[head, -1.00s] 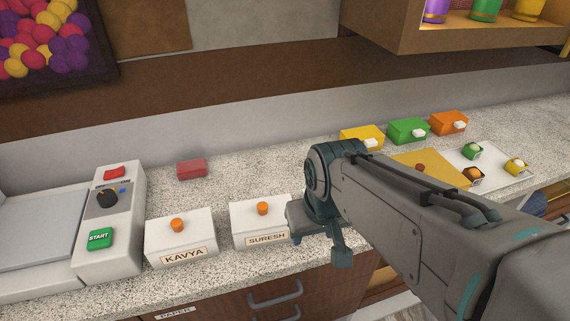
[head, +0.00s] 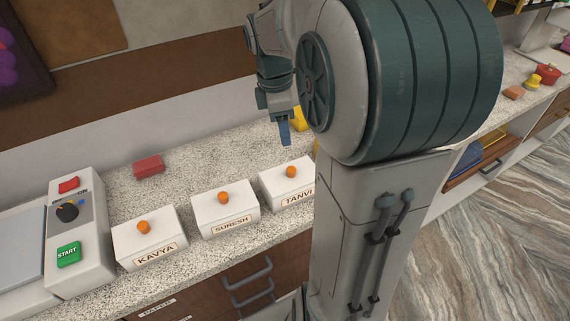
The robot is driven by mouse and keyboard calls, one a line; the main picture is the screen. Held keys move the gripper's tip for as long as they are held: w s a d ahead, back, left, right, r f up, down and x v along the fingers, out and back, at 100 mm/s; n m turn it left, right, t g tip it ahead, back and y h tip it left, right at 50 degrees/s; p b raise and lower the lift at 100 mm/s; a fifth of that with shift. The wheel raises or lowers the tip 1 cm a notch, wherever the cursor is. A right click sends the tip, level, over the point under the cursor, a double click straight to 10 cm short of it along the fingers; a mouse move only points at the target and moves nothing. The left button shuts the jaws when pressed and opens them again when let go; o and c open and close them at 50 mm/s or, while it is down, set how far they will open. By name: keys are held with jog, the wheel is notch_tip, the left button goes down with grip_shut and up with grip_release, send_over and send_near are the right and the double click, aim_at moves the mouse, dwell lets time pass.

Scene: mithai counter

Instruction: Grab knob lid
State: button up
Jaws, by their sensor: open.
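Three white boxes with orange knobs on top stand in a row on the speckled counter: KAVYA (head: 150,243), SURESH (head: 224,212) and TANVI (head: 284,188). The task does not say which lid is meant. Their knobs are the KAVYA knob (head: 143,226), the SURESH knob (head: 224,197) and the TANVI knob (head: 291,172). My gripper (head: 283,134) is above and behind the TANVI box in the picture, apart from all knobs. It is open and I see nothing in it. Part of it is hidden behind my arm.
A machine with a green START button (head: 69,254) and a dark dial stands at the left. A red block (head: 148,165) lies behind the boxes. A yellow thing (head: 299,119) shows partly beside my arm.

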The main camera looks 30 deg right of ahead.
aim_at(291, 169)
jog(key=f, duration=0.4)
jog(key=d+f, duration=0.1)
jog(key=f, duration=0.3)
jog(key=s+f+p, duration=0.1)
jog(key=f, duration=0.4)
jog(key=shift+d, duration=0.25)
grip_shut()
